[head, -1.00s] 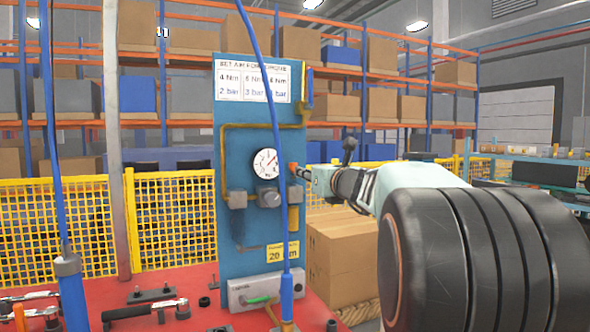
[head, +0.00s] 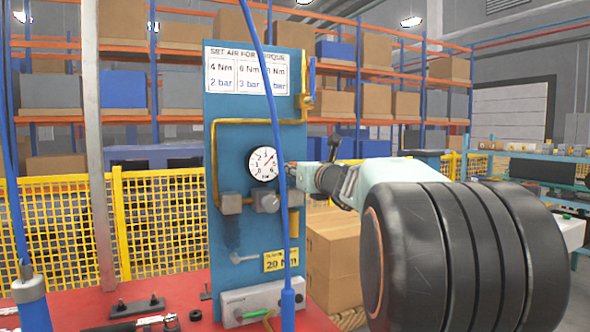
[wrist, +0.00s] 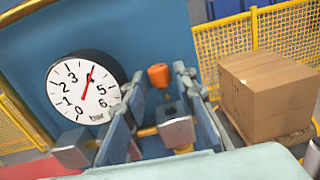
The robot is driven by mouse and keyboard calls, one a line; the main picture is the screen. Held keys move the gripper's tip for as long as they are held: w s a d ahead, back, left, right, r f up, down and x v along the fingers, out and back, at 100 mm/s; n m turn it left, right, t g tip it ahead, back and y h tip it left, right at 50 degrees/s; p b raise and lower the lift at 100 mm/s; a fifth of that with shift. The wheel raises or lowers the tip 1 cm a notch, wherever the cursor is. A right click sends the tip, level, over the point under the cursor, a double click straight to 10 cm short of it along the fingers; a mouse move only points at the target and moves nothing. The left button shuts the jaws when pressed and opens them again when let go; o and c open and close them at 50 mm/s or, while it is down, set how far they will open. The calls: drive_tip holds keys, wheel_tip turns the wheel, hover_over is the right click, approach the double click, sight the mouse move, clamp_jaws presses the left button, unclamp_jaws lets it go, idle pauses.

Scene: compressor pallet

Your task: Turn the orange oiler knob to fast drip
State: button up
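The orange oiler knob (wrist: 158,76) shows in the wrist view, beside the pressure gauge (wrist: 86,88) on the blue panel (head: 222,95). My gripper (wrist: 160,80) has its two fingers apart, one on each side of the knob in the picture. I see a gap on both sides, and I cannot tell whether the tips reach as far as the knob. In the head view my gripper (head: 300,174) is at the panel's right edge, right of the gauge (head: 263,163). The knob is not clearly visible there, and the blue hose partly covers that area.
A blue hose (head: 271,110) hangs in front of the panel. Grey fittings (head: 266,202) and a yellow pipe (head: 216,160) are on the panel. Cardboard boxes (head: 333,255) stand behind my arm. A yellow mesh fence (head: 165,222) runs behind the red table (head: 185,288).

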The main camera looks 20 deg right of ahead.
clamp_jaws()
drive_tip(key=shift+d+r+y+p, duration=0.1)
drive_tip(key=shift+r+y+p, duration=0.05)
drive_tip(key=shift+y+p, duration=0.45)
drive_tip(key=n+g+y+p, duration=0.1)
drive_tip(key=n+y+p, duration=0.1)
drive_tip(key=p, duration=0.4)
drive_tip(key=d+n+g+y+p, duration=0.1)
drive_tip(key=n+g+y+p, duration=0.1)
drive_tip(key=y+p, duration=0.3)
drive_tip(key=n+g+y+p, duration=0.1)
drive_tip(key=n+y+p, duration=0.3)
drive_tip(key=p, duration=0.3)
drive_tip(key=shift+w+d+r, duration=0.25)
drive_tip(key=shift+w, duration=0.05)
drive_tip(key=n+g+y+p, duration=0.1)
drive_tip(key=g+p, duration=0.1)
drive_tip(key=p, duration=0.2)
drive_tip(key=shift+w+d+f+n+y+p, duration=0.1)
drive_tip(key=shift+n+y+p, duration=0.2)
drive_tip(key=shift+w+f+n+g+y+p, duration=0.1)
drive_tip(key=shift+f+n+g+y+p, duration=0.15)
drive_tip(key=shift+n+g+y+p, duration=1)
drive_tip(key=shift+m+t+h+p, duration=0.45)
drive_tip(key=shift+m+h, duration=0.1)
